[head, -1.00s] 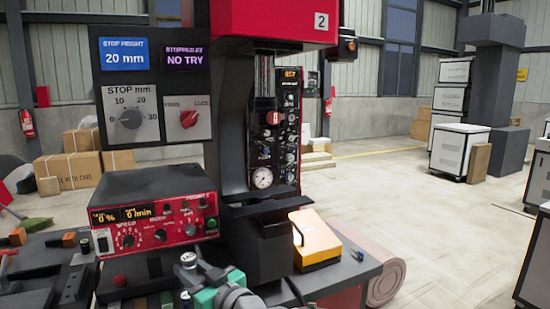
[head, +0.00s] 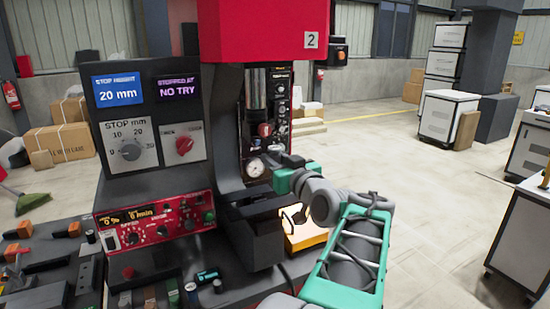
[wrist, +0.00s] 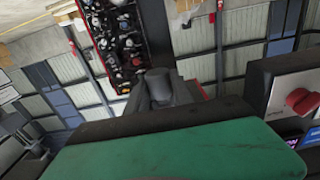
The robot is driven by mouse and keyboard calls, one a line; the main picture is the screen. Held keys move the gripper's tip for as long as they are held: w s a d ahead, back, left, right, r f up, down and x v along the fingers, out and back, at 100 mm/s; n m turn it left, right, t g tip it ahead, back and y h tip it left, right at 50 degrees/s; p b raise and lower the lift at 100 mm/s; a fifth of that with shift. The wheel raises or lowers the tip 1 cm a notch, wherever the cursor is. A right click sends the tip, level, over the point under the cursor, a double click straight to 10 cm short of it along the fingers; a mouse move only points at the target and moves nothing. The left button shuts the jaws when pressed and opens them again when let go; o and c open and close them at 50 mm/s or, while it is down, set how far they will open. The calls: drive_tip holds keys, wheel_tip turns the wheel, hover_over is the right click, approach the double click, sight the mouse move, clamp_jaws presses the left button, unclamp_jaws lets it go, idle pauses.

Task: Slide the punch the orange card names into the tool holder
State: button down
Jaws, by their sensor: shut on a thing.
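My gripper (head: 291,161) is in front of the right side of the press opening, with my teal and grey arm reaching in from the lower right. In the wrist view its dark fingers (wrist: 150,92) are shut on a short grey cylinder, the punch (wrist: 159,80); in the head view I cannot make the punch out. The press ram (head: 256,95) hangs under the red head, left of and above my gripper. I cannot pick out the tool holder clearly. No readable orange card shows.
A red control box (head: 155,222) and a dark panel with a blue screen (head: 116,90) stand left of the press. A yellow-orange box (head: 305,236) sits behind my arm. Loose tools (head: 18,251) lie at lower left. Open floor (head: 410,150) lies right.

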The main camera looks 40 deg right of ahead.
drive_tip(key=shift+b, duration=0.55)
drive_tip(key=x, duration=0.5)
drive_tip(key=shift+w+r, duration=0.2)
drive_tip(key=shift+w, duration=0.1)
drive_tip(key=shift+b, duration=1.1)
idle(0.9)
drive_tip(key=shift+p+x, duration=0.45)
drive_tip(key=shift+x, duration=2.35)
drive_tip(key=c, duration=1.2)
unclamp_jaws()
drive_tip(key=shift+d, duration=0.1)
drive_tip(key=shift+o, duration=0.9)
drive_tip(key=shift+f, duration=0.1)
drive_tip(key=shift+f, duration=0.1)
drive_tip(key=b+v, duration=0.2)
drive_tip(key=v, duration=0.6)
